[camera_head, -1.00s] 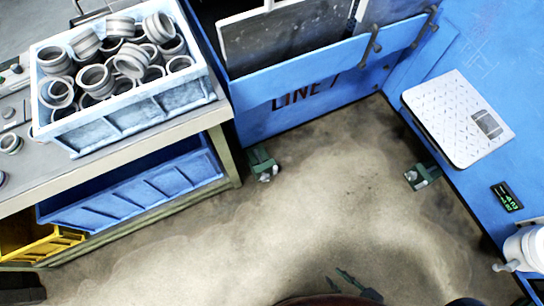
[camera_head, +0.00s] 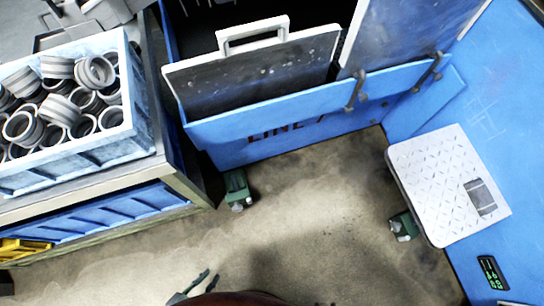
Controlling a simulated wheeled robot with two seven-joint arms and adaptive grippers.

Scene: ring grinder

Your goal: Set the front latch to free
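A blue bin-like unit marked LINE 7 (camera_head: 230,150) stands at the back. Two dark lever-like fittings sit on its upper edge, a nearer one (camera_head: 356,90) and a farther one (camera_head: 428,72). I cannot tell which fitting is the front latch or how it is set. Green feet or casters show at floor level, one on the left (camera_head: 237,190) and one on the right (camera_head: 404,226). My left gripper (camera_head: 207,282) is at the bottom edge, above the floor, with its dark fingers apart and empty. It is well away from the fittings. My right gripper is not clearly in view.
A white-blue crate of grey rings (camera_head: 75,165) stands on a bench at left, with a blue bin (camera_head: 120,215) below. A patterned white plate (camera_head: 440,180) and a small green-lit display (camera_head: 492,272) are on the right. The floor between is clear.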

